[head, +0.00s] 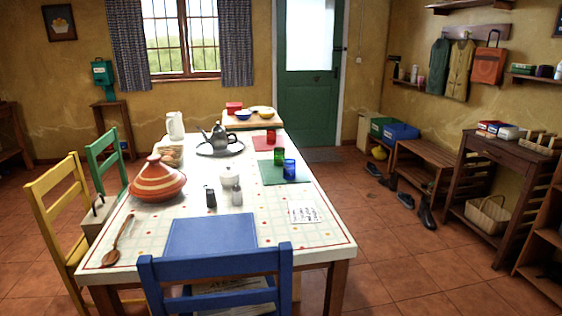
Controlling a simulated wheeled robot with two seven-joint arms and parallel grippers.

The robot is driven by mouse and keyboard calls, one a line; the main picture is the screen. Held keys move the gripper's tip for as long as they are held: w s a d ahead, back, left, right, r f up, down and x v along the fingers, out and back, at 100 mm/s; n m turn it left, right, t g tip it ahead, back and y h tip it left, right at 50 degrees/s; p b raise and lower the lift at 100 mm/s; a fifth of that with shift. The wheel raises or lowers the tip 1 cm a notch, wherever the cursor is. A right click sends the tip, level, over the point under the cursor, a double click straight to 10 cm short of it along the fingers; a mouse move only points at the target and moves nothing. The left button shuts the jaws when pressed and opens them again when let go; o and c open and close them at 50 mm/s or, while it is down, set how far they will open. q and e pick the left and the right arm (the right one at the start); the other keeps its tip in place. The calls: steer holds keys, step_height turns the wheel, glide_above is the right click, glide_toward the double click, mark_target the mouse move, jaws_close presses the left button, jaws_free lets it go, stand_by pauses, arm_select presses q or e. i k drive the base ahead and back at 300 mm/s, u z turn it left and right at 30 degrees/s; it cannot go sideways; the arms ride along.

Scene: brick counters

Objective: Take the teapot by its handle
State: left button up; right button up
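A dark grey teapot (218,139) stands upright on a round grey tray (203,152) towards the far end of the long table (270,225). It is small in the view, so the exact shape of its handle is hard to tell. No gripper or arm of mine shows in the head view, and nothing is holding the teapot.
An orange striped tagine (157,182), a white pot (229,179) and dark and grey shakers stand nearer on the table. A white jug (175,126) is left of the teapot; red and blue cups right. A blue chair (215,265) blocks the near edge.

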mark_target(219, 139)
steer(key=z, duration=0.35)
steer(key=k, duration=0.5)
steer(key=z, duration=1.05)
steer(key=i, duration=2.65)
steer(key=u, duration=0.25)
steer(key=i, duration=2.8)
steer(key=u, duration=2.1)
steer(key=i, duration=1.15)
steer(key=u, duration=0.95)
